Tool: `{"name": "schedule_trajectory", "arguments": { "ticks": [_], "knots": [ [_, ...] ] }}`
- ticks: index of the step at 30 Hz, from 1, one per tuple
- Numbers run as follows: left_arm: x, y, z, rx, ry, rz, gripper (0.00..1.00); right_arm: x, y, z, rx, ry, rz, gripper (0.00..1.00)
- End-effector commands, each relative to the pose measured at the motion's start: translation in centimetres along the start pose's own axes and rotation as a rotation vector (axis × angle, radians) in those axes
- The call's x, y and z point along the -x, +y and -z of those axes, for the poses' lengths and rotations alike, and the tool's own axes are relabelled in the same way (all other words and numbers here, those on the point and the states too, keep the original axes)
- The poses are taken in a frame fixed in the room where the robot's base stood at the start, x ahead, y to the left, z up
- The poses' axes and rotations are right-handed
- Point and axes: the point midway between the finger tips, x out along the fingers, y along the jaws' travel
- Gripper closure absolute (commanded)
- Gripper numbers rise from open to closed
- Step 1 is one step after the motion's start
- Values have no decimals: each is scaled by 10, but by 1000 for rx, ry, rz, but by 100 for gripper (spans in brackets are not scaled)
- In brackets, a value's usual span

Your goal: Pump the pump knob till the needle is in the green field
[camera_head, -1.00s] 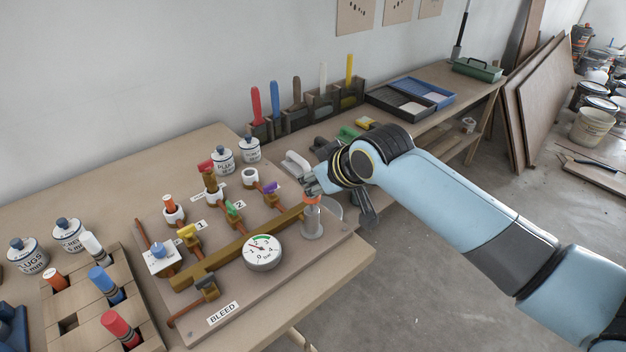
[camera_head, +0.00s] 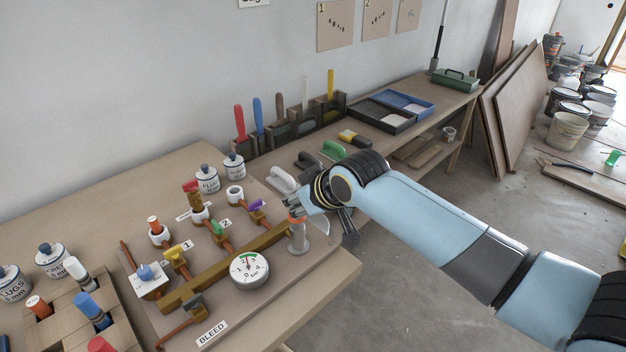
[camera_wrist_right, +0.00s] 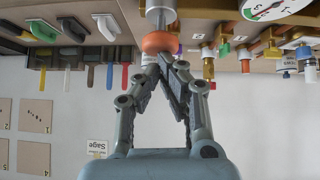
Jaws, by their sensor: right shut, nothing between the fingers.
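The orange pump knob (camera_head: 296,219) tops a grey pump cylinder (camera_head: 299,239) at the board's right end. My right gripper (camera_head: 295,209) is right above the knob, shut and empty. In the right wrist view the joined fingertips (camera_wrist_right: 167,60) meet or nearly meet the orange knob (camera_wrist_right: 160,42); whether they touch is unclear. The round white gauge (camera_head: 249,269) stands left of the pump, with a green field at its upper rim. Its needle is too small to read surely. Part of the gauge (camera_wrist_right: 275,8) shows at the wrist view's top edge. My left gripper is out of view.
Valves with yellow (camera_head: 174,253), green (camera_head: 217,228) and purple (camera_head: 257,205) handles stand left of the pump. The bleed valve (camera_head: 192,303) is at the board's front. A white-handled tool (camera_head: 282,179) lies behind the knob. Open floor lies to the right.

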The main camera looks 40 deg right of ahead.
Motion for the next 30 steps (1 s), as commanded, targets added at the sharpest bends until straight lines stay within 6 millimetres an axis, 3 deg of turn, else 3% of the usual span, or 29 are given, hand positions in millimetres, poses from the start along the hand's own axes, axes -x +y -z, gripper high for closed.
{"name": "schedule_trajectory", "arguments": {
  "ticks": [1,4,6,15,21,30],
  "knots": [
    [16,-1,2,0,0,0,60,10,2,13,-1,0,0,100],
    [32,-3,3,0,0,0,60,21,5,26,-1,3,-1,100],
    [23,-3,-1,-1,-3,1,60,36,4,19,2,4,-1,100],
    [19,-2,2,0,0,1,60,95,4,20,2,5,-2,100],
    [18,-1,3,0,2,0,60,111,4,20,-1,5,-1,100],
    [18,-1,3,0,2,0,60,113,3,20,-2,5,-1,100]
  ]
}}
